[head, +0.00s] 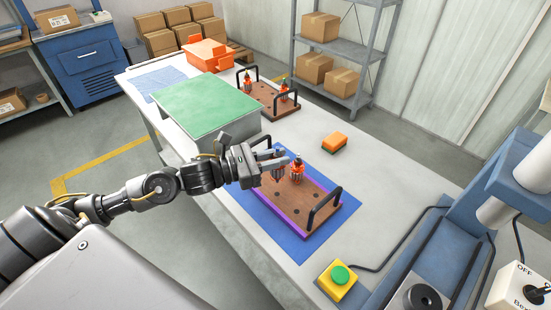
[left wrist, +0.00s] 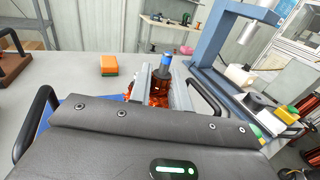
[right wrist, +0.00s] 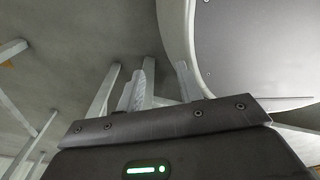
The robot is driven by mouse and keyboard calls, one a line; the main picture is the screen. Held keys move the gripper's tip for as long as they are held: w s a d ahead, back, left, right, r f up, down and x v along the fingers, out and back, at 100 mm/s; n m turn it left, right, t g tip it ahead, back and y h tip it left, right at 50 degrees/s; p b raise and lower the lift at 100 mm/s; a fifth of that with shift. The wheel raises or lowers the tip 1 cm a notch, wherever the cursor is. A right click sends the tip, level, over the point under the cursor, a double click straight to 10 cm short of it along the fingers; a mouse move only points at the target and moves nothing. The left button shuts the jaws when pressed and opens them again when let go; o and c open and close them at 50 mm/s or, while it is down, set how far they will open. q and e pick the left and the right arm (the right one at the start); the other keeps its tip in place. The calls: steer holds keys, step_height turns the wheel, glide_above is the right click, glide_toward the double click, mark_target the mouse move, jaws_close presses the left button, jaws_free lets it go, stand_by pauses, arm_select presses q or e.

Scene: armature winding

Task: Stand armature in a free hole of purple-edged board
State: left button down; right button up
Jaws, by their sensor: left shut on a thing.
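The purple-edged board (head: 296,226) is brown and lies on a blue mat, with a black handle (head: 324,207) at its near end and several dark holes in its top. One orange-and-copper armature (head: 297,171) stands upright on it. The held armature's lower end is hidden. My right gripper (right wrist: 145,85) seems open and empty, away from the board.
A second brown board (head: 270,98) with armatures stands farther back, beside a green-topped box (head: 205,105). An orange-green sponge (head: 334,142) lies right of the board. A yellow button box (head: 338,281) and a blue press (head: 440,245) are near the front right.

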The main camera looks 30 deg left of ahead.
mark_target(274, 174)
steer(key=shift+d, duration=0.15)
